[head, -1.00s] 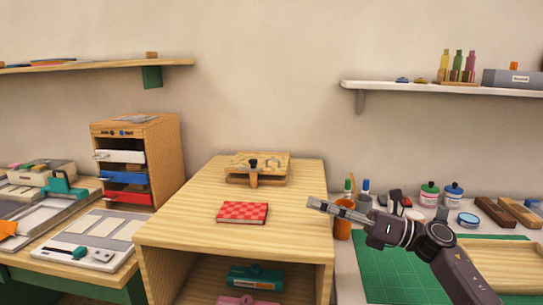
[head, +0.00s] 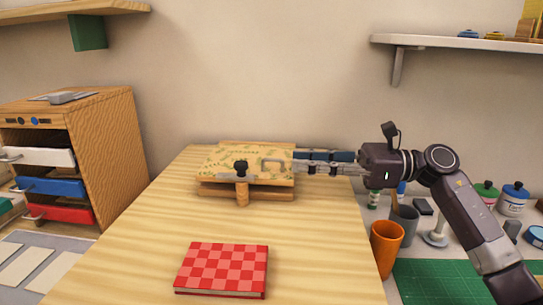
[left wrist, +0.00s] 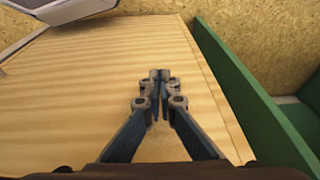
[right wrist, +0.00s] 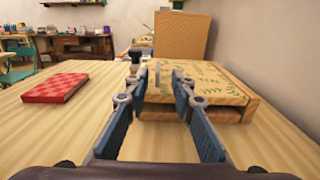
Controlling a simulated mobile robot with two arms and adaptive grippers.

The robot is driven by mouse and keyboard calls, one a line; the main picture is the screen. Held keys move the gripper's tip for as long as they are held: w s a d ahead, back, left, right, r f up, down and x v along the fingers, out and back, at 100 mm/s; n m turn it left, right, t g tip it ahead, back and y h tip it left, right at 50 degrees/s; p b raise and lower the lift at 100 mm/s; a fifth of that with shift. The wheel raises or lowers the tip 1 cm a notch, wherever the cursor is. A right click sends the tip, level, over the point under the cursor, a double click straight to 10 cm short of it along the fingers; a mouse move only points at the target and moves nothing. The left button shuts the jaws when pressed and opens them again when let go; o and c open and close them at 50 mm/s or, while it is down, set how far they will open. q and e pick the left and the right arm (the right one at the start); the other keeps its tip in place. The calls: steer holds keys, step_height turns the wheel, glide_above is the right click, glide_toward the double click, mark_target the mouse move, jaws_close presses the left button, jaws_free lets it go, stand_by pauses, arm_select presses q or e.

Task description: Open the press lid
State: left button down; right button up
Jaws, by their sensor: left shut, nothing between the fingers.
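The press (head: 245,165) is a flat wooden block with a leaf-patterned lid, standing at the back of the wooden cabinet top. Its lid looks down. A black knob (head: 240,167) on a wooden peg is at its front. My right gripper (head: 282,165) reaches in from the right, with its fingertips at the lid's right front part. The right wrist view shows this gripper (right wrist: 157,80) open, its fingers apart beside the press (right wrist: 205,85); contact is unclear. My left gripper (left wrist: 159,75) is shut and empty above a bare wooden surface, seen only in the left wrist view.
A red checkered book (head: 222,268) lies on the cabinet top (head: 150,250) in front of the press. An orange cup (head: 387,245) stands right of the cabinet. A drawer unit (head: 105,150) stands at left. The top around the book is clear.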

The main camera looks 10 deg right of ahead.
mark_target(273, 160)
steer(key=a, duration=0.4)
steer(key=w+a, duration=0.1)
steer(key=a, duration=0.2)
steer(key=shift+r, duration=0.15)
steer(key=shift+d, duration=0.1)
jaws_close()
